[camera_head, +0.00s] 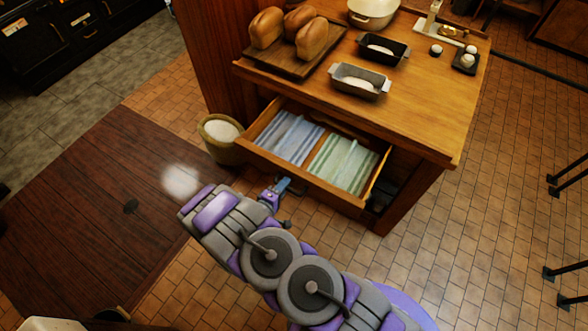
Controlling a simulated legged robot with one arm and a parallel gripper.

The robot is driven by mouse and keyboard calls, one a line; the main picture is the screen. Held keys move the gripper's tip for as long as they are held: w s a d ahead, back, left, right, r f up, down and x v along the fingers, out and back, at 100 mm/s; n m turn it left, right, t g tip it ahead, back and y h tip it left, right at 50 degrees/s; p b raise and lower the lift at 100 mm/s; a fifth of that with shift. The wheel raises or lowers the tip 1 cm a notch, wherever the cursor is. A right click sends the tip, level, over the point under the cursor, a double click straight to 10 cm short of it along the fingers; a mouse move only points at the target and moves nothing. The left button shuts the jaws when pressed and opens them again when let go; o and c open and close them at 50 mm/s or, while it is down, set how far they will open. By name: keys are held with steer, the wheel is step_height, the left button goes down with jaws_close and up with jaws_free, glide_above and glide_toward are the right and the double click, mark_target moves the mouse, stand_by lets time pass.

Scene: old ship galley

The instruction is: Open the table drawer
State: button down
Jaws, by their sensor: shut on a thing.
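The table (428,114) is a wooden block with its drawer (308,183) pulled well out of its front. Folded cloths lie inside the drawer, blue-striped ones (288,139) on the left and green-striped ones (343,166) on the right. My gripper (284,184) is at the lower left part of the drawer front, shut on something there. The drawer's handle is hidden behind the gripper, so I take it to be what is held. My purple and grey arm reaches up from the bottom of the view.
A bucket (222,151) of white stuff stands close to the drawer's left side. Bread loaves on a board (292,66), tins (358,82) and a bowl (373,14) sit on the tabletop. Stool legs (560,188) stand at the right. Tiled floor right of the drawer is clear.

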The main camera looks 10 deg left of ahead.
steer(key=f+v, duration=0.1)
steer(key=v, duration=0.6)
steer(key=shift+s+f, duration=0.4)
steer(key=shift+s, duration=0.2)
steer(key=c, duration=1.2)
jaws_free()
steer(key=shift+w, duration=0.1)
steer(key=shift+r, duration=0.1)
